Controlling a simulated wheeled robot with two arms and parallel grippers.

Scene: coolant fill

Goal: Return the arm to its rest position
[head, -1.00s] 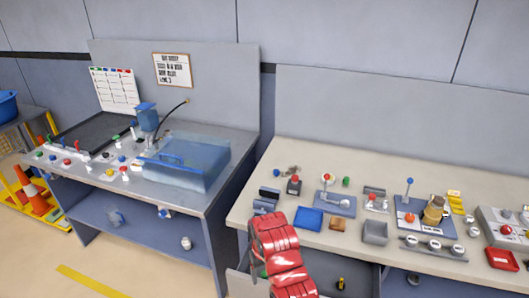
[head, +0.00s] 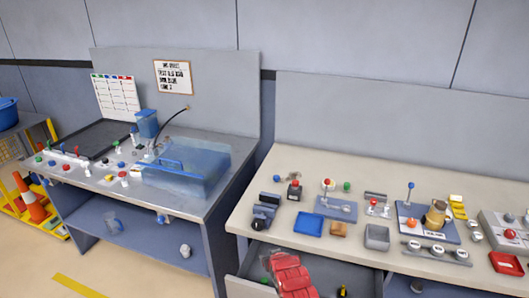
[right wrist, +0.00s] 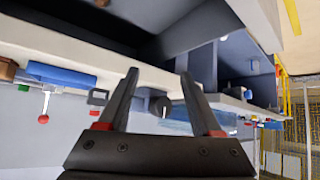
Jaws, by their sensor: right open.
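My right arm (head: 290,274), with red links, reaches up from the bottom of the head view in front of the right workbench (head: 262,236). The wrist picture appears upside down, with the bench edge crossing behind the fingers. My left gripper is not in view.
An open drawer (head: 235,290) juts from the right bench beside my arm. A clear blue tank (head: 190,172) stands on the left bench.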

